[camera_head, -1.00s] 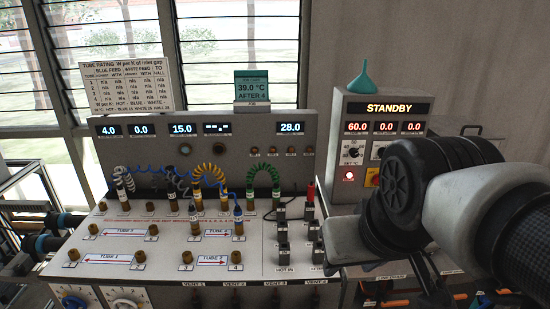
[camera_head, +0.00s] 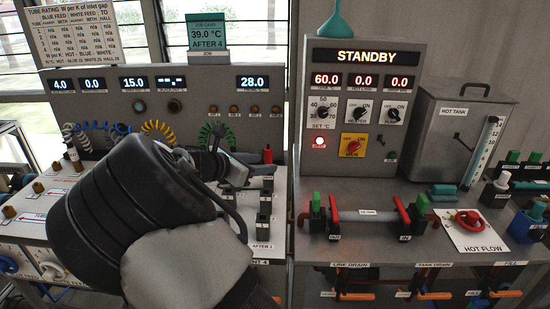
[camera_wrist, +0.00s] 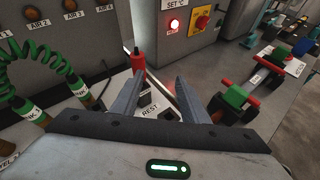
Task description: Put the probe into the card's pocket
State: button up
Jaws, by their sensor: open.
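The probe (camera_head: 267,154) has a red grip and stands upright behind the black pockets. In the wrist view the red probe (camera_wrist: 138,62) is just past the left fingertip, near a REST label. My gripper (camera_wrist: 159,77) is open and empty, its fingers pointing toward the panel base. In the head view my gripper (camera_head: 238,168) is left of the probe, partly hidden by my arm. The teal card (camera_head: 207,35) on the panel top reads 39.0 °C, AFTER 4. Black pockets (camera_head: 264,204) stand in a row; nearer ones bear AFTER labels, and some are hidden by my arm.
Green coiled hose (camera_wrist: 35,75) lies left of my gripper. The STANDBY cabinet (camera_head: 362,110) stands right of the probe. A pipe with red and green valves (camera_head: 365,215) and the hot tank (camera_head: 455,130) are farther right.

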aim_at(266, 158)
jog(key=w+f, duration=0.1)
jog(key=w, duration=0.1)
jog(key=w+f+n+t+b, duration=0.1)
jog(key=w, duration=0.1)
jog(key=w+n+b, duration=0.1)
jog(key=w, duration=0.2)
jog(key=shift+w+d+f+t, duration=0.1)
jog(key=shift+d+f+t, duration=0.2)
jog(key=shift+f, duration=0.1)
jog(key=shift+x, duration=1.1)
jog(key=shift+r, duration=0.1)
grip_shut()
dwell(0.8)
